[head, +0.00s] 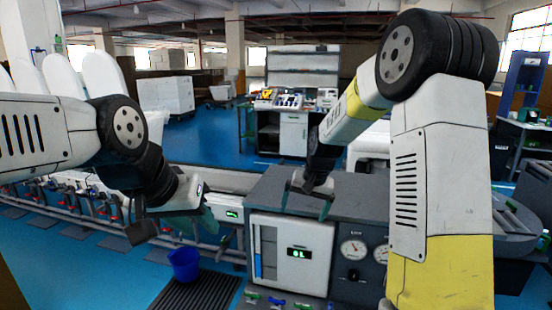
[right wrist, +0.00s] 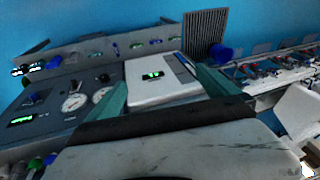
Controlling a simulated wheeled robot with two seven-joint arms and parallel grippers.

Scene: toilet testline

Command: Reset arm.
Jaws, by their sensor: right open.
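My left gripper (head: 200,216) hangs at the end of the left arm, in front of the test bench, right of and above the blue bucket (head: 184,264) in the picture. One teal finger shows, so its opening cannot be made out. My right gripper (head: 306,204) points down over the grey bench top (head: 262,190), above the panel box with the "0L" display (head: 298,252). Its two teal fingers are apart with nothing between them. In the right wrist view the open right gripper (right wrist: 163,95) has its fingers on either side of the white panel box (right wrist: 155,82).
Gauges (head: 353,250) sit on the bench front, right of the display. A row of hoses and fittings (head: 90,200) runs along the left. A dark floor grating (head: 200,292) lies by the bucket. Blue floor (head: 215,140) is clear behind the bench.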

